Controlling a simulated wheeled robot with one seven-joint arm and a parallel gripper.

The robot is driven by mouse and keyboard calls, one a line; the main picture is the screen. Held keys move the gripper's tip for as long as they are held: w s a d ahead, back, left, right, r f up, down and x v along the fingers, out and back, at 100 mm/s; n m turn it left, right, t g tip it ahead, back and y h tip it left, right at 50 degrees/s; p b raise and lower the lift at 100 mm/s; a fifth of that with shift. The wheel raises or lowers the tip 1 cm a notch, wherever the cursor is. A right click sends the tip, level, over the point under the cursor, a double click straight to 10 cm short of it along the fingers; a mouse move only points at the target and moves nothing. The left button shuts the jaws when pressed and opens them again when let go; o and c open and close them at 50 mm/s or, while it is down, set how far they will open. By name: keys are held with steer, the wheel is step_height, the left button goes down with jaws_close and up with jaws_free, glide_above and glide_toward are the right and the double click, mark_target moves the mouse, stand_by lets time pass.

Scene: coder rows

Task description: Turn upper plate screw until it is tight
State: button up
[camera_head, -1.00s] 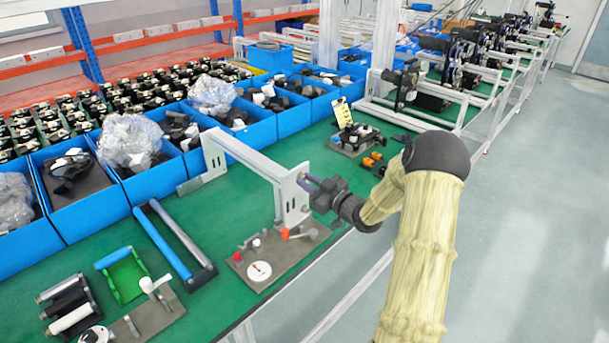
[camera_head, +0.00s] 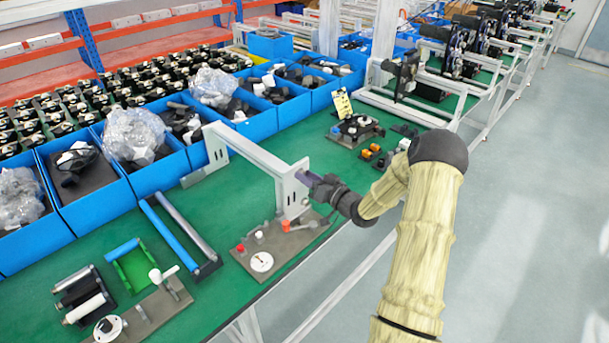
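A light grey metal frame (camera_head: 250,152) stands on the green bench, with an upright end plate (camera_head: 291,192) at its right end. My gripper (camera_head: 308,179) is at the upper part of this plate, on its right side, with its fingertips close to or touching it. The upper plate screw cannot be made out; the fingertips cover that spot. Whether the fingers are shut on the screw is too small to tell. A grey base block (camera_head: 270,250) with red and white knobs and a round white dial (camera_head: 262,262) sits below the plate.
Blue bins (camera_head: 165,170) line the back of the bench. Blue and grey rollers (camera_head: 178,236) and a green bracket (camera_head: 134,268) lie to the left. A fixture with a yellow tag (camera_head: 343,103) and small orange parts (camera_head: 366,154) stand beyond my gripper. The floor at right is clear.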

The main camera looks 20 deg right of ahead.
steer(key=n+b, duration=0.9)
steer(key=b, duration=0.3)
steer(key=shift+n, duration=0.4)
steer(key=shift+b, duration=0.35)
jaws_close()
jaws_free()
steer(key=shift+s, duration=0.1)
